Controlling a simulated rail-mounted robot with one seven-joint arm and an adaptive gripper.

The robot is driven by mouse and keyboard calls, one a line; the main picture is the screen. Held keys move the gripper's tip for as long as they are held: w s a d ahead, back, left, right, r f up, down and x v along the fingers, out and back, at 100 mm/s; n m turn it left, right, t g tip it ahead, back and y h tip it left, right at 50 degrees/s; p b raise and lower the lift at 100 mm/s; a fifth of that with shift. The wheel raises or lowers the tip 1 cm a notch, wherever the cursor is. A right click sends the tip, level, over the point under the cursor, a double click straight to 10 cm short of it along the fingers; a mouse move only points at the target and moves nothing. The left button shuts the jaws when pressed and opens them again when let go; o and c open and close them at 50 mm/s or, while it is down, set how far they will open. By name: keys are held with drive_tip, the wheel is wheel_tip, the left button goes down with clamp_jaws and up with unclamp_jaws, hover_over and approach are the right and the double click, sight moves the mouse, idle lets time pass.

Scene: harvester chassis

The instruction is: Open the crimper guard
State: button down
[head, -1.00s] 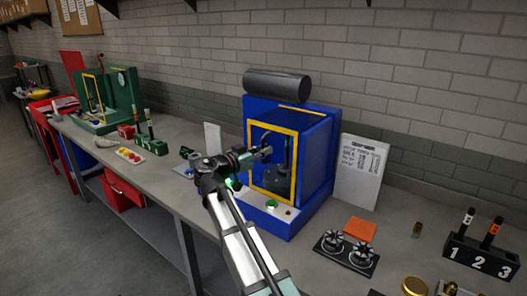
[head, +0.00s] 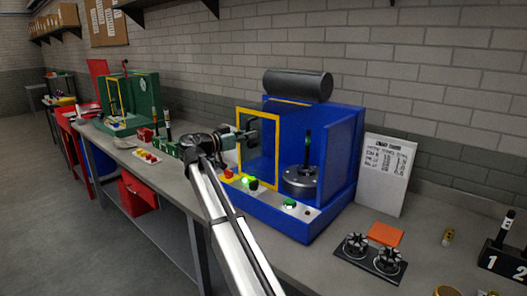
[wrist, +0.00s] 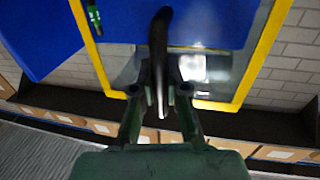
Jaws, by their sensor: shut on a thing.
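The blue crimper (head: 335,160) stands on the bench. Its guard (head: 240,142), a clear panel in a yellow frame, stands at the left of the front, and the front right is uncovered, showing a round metal fixture (head: 302,180) inside. My gripper (head: 251,134) is at the guard, shut on its dark handle. In the wrist view my gripper's fingers (wrist: 160,92) close around the lower part of the black curved handle (wrist: 160,38), with the yellow frame (wrist: 91,50) around it. The exact finger contact is dark and partly blurred.
A black cylinder (head: 298,84) sits on top of the crimper. A white sheet (head: 384,175) stands to its right, with a black tray of round parts (head: 368,256) in front. A green machine (head: 130,100) stands farther left on the bench.

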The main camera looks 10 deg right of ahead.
drive_tip(key=shift+w+a+b, duration=0.35)
drive_tip(key=shift+w+a, duration=0.6)
drive_tip(key=shift+w, duration=0.2)
drive_tip(key=c, duration=1.2)
unclamp_jaws()
drive_tip(key=shift+s, duration=0.1)
drive_tip(key=v, duration=1.2)
drive_tip(key=shift+f, duration=0.1)
